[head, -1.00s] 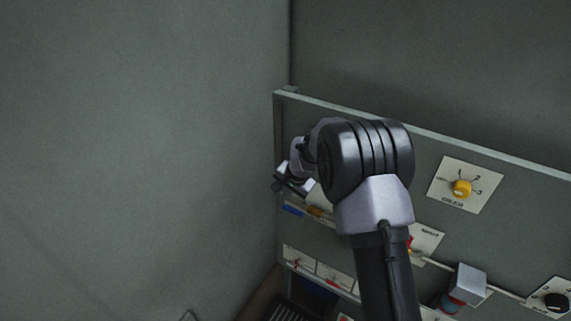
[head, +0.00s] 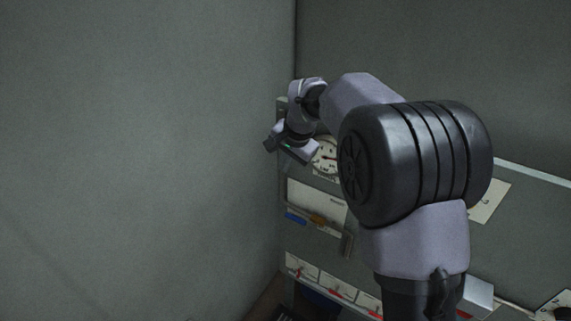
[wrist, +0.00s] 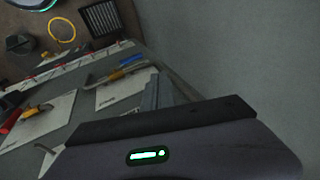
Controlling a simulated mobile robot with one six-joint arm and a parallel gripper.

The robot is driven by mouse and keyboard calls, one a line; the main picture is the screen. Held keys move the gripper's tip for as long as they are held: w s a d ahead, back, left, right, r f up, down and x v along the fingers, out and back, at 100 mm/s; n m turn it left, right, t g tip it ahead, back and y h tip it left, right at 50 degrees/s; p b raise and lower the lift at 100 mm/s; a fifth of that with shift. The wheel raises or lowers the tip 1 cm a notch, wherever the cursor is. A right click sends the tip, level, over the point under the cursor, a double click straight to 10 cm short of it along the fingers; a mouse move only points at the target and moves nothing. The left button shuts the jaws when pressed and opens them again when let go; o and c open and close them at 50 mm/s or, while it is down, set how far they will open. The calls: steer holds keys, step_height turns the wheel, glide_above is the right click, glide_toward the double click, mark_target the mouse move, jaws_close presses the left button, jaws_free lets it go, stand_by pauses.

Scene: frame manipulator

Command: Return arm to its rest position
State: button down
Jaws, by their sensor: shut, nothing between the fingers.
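My arm is bent in front of the upright grey panel (head: 390,255) in the head view. My gripper (head: 290,148) is at the panel's upper left corner, close to the left wall, shut and with nothing seen in it. The wrist view shows its dark housing (wrist: 190,140) with a green light along the bottom; the fingertips cannot be made out there.
The panel carries a round gauge (head: 327,157), a card with a yellow-brown handle (head: 322,221) and several red-marked cards below. A plain wall (head: 140,160) stands close on the left. The wrist view shows a yellow ring (wrist: 62,30) and a dark grate (wrist: 101,18).

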steer(key=s+d+f+n+b, duration=0.1)
steer(key=s+d+f+b, duration=0.1)
steer(key=s+f+b, duration=0.6)
steer(key=s+d+f+n+t+b, duration=0.1)
steer(key=s+d+f+b, duration=0.1)
steer(key=s+f+b, duration=0.7)
steer(key=s+d+f+n+b, duration=0.1)
steer(key=s+f+b, duration=0.7)
steer(key=s+b, duration=0.6)
steer(key=s, duration=0.5)
steer(key=shift+s+d+f+t+b, duration=0.25)
steer(key=shift+s+d+t+b, duration=0.05)
steer(key=shift+s+d, duration=0.1)
